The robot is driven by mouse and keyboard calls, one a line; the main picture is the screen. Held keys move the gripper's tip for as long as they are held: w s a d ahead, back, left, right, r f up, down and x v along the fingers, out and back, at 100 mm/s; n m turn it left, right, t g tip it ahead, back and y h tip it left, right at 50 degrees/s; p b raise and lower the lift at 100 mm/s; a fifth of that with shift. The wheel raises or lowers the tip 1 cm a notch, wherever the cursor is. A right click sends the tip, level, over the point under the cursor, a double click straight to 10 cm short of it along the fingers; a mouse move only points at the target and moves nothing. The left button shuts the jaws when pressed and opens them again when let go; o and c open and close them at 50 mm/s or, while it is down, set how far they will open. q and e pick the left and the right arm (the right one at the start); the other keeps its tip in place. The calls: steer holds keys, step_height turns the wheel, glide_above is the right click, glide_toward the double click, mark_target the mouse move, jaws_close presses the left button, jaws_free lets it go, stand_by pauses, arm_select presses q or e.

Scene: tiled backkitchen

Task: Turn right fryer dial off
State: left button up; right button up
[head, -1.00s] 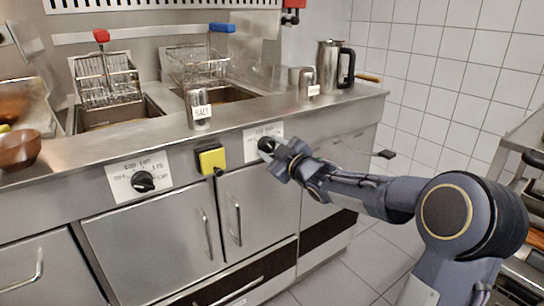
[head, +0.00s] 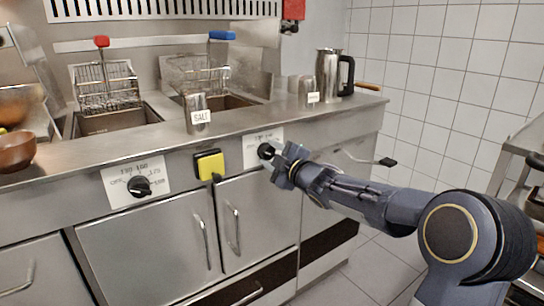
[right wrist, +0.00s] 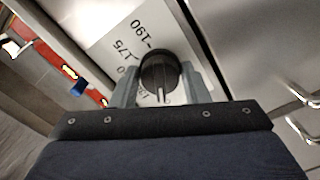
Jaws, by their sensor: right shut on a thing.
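The right fryer dial (head: 265,151) is a black knob on a white scale plate (head: 262,135), on the front panel below the counter edge. My right gripper (head: 276,160) is at this dial, coming from the right. In the right wrist view the dial (right wrist: 158,70) sits between the two grey fingers (right wrist: 160,82), and the gripper is shut on it. A white pointer mark on the knob points toward the gripper body. Part of the printed scale is hidden by the fingers. My left gripper is not in view.
The left fryer dial (head: 139,186) and a yellow switch (head: 209,165) are on the same panel. Cabinet handles (head: 234,228) stick out below. A salt shaker (head: 197,115) and a steel jug (head: 328,75) stand on the counter. A dark lever (head: 387,162) juts out at right.

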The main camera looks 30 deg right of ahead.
steer(key=o, duration=1)
steer(key=shift+c, duration=0.2)
steer(key=s+p, duration=0.1)
steer(key=s, duration=0.6)
steer(key=shift+s+d+p, duration=0.3)
steer(key=shift+s+p, duration=0.1)
